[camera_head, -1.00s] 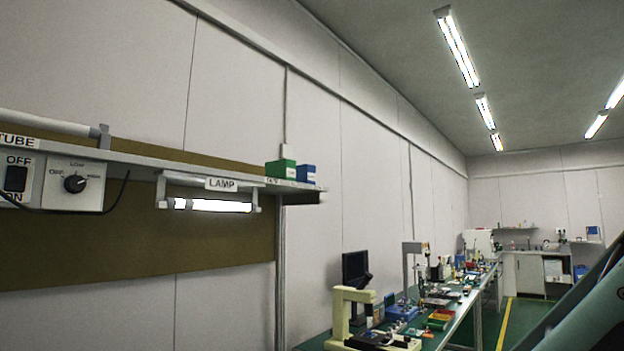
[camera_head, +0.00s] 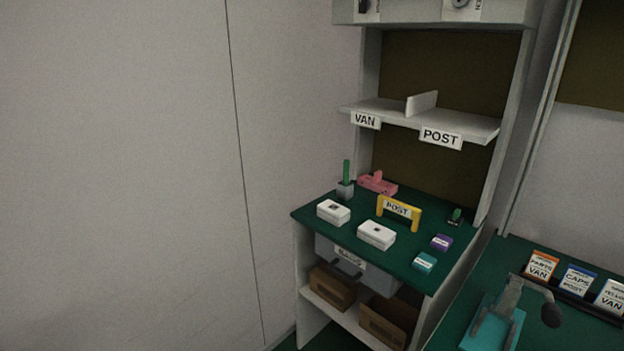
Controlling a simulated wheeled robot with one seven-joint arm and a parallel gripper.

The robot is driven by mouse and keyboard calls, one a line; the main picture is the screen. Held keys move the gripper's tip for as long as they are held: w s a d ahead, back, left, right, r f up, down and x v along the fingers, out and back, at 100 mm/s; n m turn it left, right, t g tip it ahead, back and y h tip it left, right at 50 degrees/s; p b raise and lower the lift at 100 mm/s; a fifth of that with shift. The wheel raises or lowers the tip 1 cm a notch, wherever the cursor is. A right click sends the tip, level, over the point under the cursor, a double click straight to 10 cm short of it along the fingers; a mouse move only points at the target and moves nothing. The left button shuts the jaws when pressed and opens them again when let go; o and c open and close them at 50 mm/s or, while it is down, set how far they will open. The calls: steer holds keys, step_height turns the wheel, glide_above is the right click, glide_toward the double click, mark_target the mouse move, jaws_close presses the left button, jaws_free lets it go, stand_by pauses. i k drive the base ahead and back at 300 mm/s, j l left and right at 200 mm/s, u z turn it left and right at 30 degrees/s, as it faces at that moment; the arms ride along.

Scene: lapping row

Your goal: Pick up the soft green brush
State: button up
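A green upright stick-like thing (camera_head: 346,171) stands in a small grey holder (camera_head: 345,190) at the back left of a green-topped bench (camera_head: 365,239). A small dark thing with a green top (camera_head: 456,214) lies at the bench's right side. Either may be the soft green brush; both are too small to tell, and no bristles can be made out. My gripper is not in view.
The bench also bears two white boxes (camera_head: 376,235), a yellow POST frame (camera_head: 399,211), a pink thing (camera_head: 378,184), and purple (camera_head: 441,242) and teal (camera_head: 424,262) blocks. A shelf (camera_head: 470,124) hangs above. Another bench with a teal-based device (camera_head: 493,331) is at lower right.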

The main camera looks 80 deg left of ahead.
mark_target(345, 182)
steer(key=u, duration=2.2)
steer(key=z, duration=2.05)
steer(key=j+u, duration=0.1)
steer(key=u, duration=1.9)
steer(key=i+j+z, duration=0.4)
steer(key=i+j, duration=0.8)
